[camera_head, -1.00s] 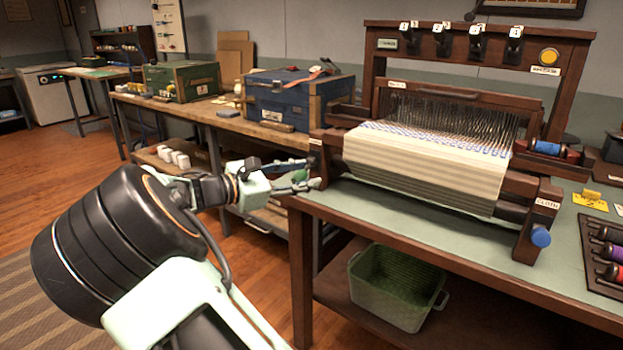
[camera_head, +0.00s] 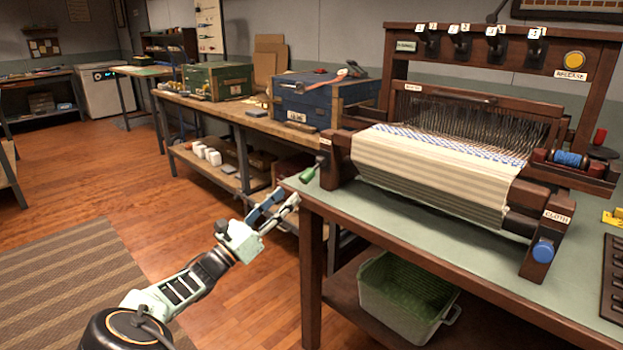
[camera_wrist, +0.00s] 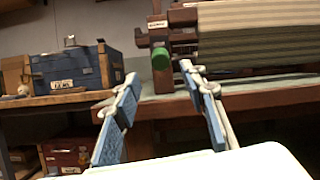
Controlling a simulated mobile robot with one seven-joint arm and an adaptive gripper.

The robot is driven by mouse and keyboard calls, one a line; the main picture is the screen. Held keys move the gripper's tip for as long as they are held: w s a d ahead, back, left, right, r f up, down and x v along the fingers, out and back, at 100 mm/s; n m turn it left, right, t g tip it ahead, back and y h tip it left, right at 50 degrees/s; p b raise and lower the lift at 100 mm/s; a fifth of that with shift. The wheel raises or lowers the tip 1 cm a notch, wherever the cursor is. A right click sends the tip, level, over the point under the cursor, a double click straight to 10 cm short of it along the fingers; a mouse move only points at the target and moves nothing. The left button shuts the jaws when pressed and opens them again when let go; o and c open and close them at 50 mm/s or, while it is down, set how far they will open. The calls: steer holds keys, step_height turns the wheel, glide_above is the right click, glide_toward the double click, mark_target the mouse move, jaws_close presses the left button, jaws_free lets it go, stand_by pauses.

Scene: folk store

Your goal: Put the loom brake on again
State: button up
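The loom (camera_head: 440,170) stands on the green-topped table, with striped cloth on its front roller. A lever with a green handle (camera_head: 308,174) sticks out at the loom's left front corner, by the table edge. I take this to be the brake. In the wrist view the green handle (camera_wrist: 160,58) shows end-on, beyond and above the space between my fingertips. My gripper (camera_head: 281,203) is open and empty, just below and left of the handle and apart from it. Its two blue-padded fingers also stand wide apart in the wrist view (camera_wrist: 158,76).
The table edge (camera_head: 440,283) lies close right of my gripper. A green basket (camera_head: 400,310) sits on the shelf below. A blue chest (camera_head: 315,98) stands on the bench behind. A blue knob (camera_head: 543,252) is at the loom's right. Open floor lies to the left.

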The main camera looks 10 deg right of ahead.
mark_target(302, 181)
steer(key=b+x, duration=0.2)
steer(key=x, duration=0.8)
steer(key=shift+s, duration=0.1)
jaws_close()
